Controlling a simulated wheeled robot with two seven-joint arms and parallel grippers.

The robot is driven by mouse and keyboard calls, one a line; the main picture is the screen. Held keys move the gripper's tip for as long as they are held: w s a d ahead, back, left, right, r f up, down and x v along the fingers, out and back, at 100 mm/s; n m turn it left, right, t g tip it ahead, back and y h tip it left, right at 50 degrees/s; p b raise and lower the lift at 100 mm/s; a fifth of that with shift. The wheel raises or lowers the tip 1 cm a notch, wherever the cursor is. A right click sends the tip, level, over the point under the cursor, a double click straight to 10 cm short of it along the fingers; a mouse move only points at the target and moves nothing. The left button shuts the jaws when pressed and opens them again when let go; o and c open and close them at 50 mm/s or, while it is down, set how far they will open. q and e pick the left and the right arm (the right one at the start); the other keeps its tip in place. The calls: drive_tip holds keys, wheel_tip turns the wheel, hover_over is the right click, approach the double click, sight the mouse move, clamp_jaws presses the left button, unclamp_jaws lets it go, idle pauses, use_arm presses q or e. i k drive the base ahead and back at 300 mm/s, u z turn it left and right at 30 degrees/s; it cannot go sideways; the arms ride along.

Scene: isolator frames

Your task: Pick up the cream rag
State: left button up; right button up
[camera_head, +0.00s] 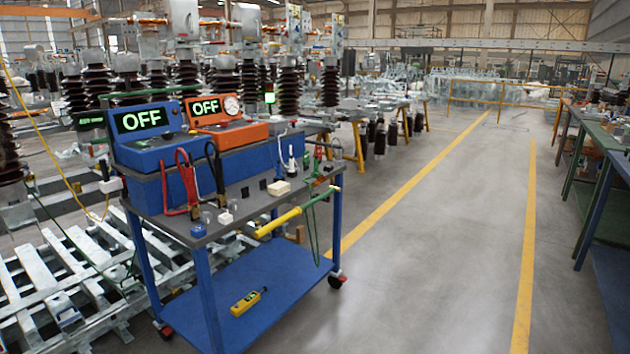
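A small cream block-like thing, which looks like the folded cream rag (279,188), lies on the grey top of the blue cart (240,196). It sits toward the right part of the top, behind the yellow cylinder at the cart's front edge. Nothing is touching it from above. Neither of my grippers is in the head view.
Blue (146,132) and orange (217,122) instrument boxes reading OFF stand on the cart. Red clamps (188,180) and a yellow cylinder (278,222) are near its front. A yellow device (247,301) lies on the lower shelf. Open floor (430,250) lies right.

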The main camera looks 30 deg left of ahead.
sight(278, 189)
drive_tip(key=u, duration=0.2)
drive_tip(key=i, duration=1.9)
drive_tip(key=u, duration=0.75)
